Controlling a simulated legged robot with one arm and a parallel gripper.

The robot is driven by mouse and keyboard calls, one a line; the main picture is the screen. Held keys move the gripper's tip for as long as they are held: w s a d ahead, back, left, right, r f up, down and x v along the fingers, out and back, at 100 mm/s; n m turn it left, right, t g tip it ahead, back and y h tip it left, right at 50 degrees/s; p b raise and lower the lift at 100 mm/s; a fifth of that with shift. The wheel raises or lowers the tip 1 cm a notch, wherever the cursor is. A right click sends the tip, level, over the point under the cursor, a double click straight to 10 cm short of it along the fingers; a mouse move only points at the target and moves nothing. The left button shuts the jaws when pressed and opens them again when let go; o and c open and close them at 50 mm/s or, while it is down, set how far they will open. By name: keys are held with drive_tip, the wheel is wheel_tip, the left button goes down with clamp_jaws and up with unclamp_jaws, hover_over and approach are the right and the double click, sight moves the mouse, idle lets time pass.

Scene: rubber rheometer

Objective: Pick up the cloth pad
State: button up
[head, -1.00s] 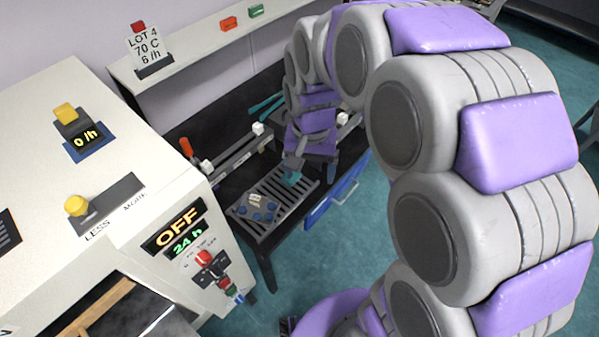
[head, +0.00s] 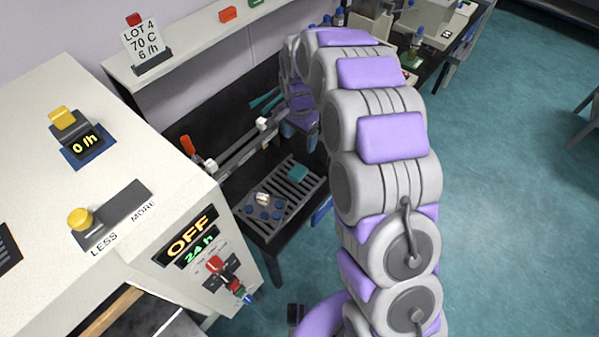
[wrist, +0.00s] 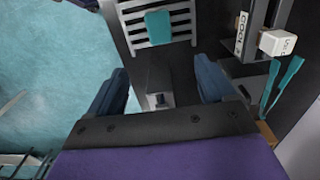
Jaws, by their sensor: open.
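The cloth pad appears to be the small teal square (head: 298,172) lying on a slatted metal rack (head: 312,185). In the wrist view the teal pad (wrist: 158,37) lies across the slats, ahead of my fingertips and roughly in line with the gap between them. My gripper (wrist: 160,68) is open and empty, with one dark blue finger on each side. In the head view my gripper (head: 299,132) is behind the pad, apart from it and partly hidden by my arm.
A tray with blue round pieces (head: 264,212) and a white block (head: 263,198) sits at the rack's near end. Teal strips (wrist: 283,82) and a white cube (wrist: 277,43) lie on the right in the wrist view. The white machine (head: 130,200) stands left.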

drive_tip(key=b, duration=0.2)
hover_over(299, 169)
drive_tip(key=f, duration=0.7)
drive_tip(key=a+f, duration=0.1)
drive_tip(key=f, duration=0.2)
drive_tip(key=shift+s+f, duration=0.1)
drive_tip(key=shift+f, duration=0.3)
drive_tip(key=shift+d+f, duration=0.45)
drive_tip(key=shift+f, duration=0.3)
wheel_tip(299, 169, down, 4)
drive_tip(key=shift+d+r+b, duration=0.15)
drive_tip(key=shift+b, duration=0.6)
drive_tip(key=shift+a+f, duration=0.2)
drive_tip(key=shift+f, duration=0.1)
drive_tip(key=shift+c, duration=0.3)
drive_tip(key=shift+d, duration=0.15)
drive_tip(key=c, duration=1.1)
